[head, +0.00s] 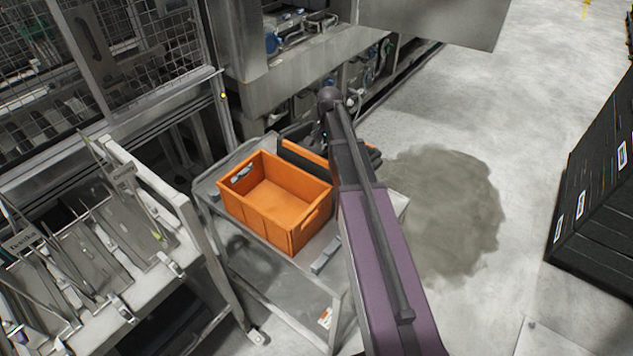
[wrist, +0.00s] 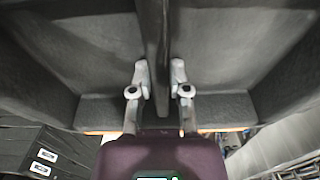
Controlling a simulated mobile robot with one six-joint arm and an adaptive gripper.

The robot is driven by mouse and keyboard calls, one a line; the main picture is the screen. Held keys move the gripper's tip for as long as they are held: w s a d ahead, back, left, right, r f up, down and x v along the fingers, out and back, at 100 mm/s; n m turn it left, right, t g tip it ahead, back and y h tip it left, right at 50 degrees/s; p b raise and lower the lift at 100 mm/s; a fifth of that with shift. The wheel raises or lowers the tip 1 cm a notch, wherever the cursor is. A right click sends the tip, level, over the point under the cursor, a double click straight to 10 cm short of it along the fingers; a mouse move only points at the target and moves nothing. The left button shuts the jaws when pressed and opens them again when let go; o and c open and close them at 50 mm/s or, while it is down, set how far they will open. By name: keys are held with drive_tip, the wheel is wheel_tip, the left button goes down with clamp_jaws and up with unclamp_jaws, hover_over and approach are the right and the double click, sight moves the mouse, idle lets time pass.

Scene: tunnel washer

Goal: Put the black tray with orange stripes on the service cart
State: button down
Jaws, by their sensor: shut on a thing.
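The black tray with an orange stripe (head: 302,159) shows in the head view just behind the orange crate, partly hidden by the crate and my arm. In the wrist view its dark inside (wrist: 80,50) fills most of the picture, with a thin upright divider in the middle. My gripper (wrist: 159,75) is shut on that divider, one finger on each side. In the head view my arm hides the gripper. The service cart (head: 321,249) stands below the tray. I cannot tell whether the tray touches the cart.
An orange crate (head: 283,217) takes up much of the cart top. A rack with metal plates (head: 110,240) stands left of the cart, and a machine (head: 285,70) stands behind it. Stacked black crates (head: 600,190) stand at the right. The floor between is open, with a dark stain (head: 445,210).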

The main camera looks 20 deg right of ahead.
drive_tip(key=shift+w+f+b, duration=0.2)
drive_tip(key=shift+f+b, duration=0.25)
drive_tip(key=shift+f, duration=0.3)
drive_tip(key=shift+r, duration=0.25)
drive_tip(key=shift+r+p, duration=3.4)
drive_tip(key=shift+p, duration=0.2)
drive_tip(key=shift+s+f, duration=0.1)
drive_tip(key=shift+f, duration=0.1)
drive_tip(key=shift+s, duration=0.65)
